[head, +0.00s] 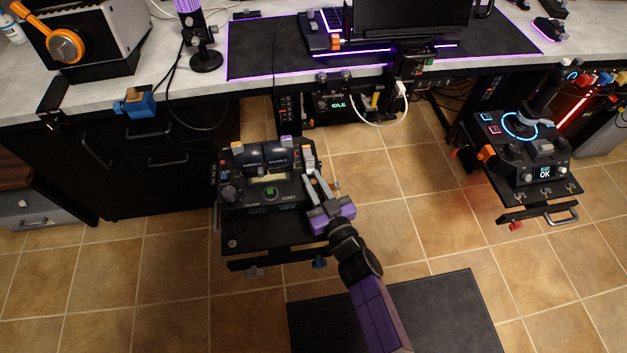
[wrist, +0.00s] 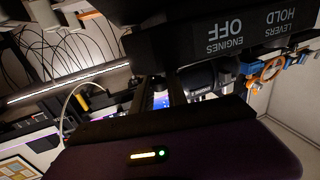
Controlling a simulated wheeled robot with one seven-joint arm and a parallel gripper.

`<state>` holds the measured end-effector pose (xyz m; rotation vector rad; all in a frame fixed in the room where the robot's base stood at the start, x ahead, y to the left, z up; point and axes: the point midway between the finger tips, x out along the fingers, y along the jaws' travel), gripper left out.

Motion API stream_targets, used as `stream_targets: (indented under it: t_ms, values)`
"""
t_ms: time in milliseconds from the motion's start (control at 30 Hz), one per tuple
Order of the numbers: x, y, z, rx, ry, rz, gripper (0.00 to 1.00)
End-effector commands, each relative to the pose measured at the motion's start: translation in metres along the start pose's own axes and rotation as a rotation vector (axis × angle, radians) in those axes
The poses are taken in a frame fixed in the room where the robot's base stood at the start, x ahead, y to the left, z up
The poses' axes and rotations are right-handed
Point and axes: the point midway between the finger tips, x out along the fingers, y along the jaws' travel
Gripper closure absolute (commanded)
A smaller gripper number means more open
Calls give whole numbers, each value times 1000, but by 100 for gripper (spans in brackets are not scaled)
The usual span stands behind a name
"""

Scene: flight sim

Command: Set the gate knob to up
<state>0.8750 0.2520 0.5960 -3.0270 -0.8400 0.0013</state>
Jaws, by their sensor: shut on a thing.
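The fingers (wrist: 161,97) also show in the wrist view, close together under a black panel. They are closed on a small part at the unit's side, which I take to be the gate knob. It is mostly hidden by the fingers, and I cannot tell its setting.
A black panel labelled "ENGINES OFF" and "LEVERS HOLD" (wrist: 238,30) hangs close over the fingers, upside down in the wrist view. The desk (head: 207,85) runs behind. Another control unit (head: 525,148) stands at the right. Tiled floor lies open between the units.

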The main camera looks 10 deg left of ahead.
Motion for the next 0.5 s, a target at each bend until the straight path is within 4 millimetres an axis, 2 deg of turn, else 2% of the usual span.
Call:
stream_targets:
  t_ms: [167, 467, 500]
  values:
    - [0, 1, -16, 1, -1, 1, 100]
    - [0, 1, -17, 0, 3, 1, 100]
    - [0, 1, -17, 0, 4, 1, 80]
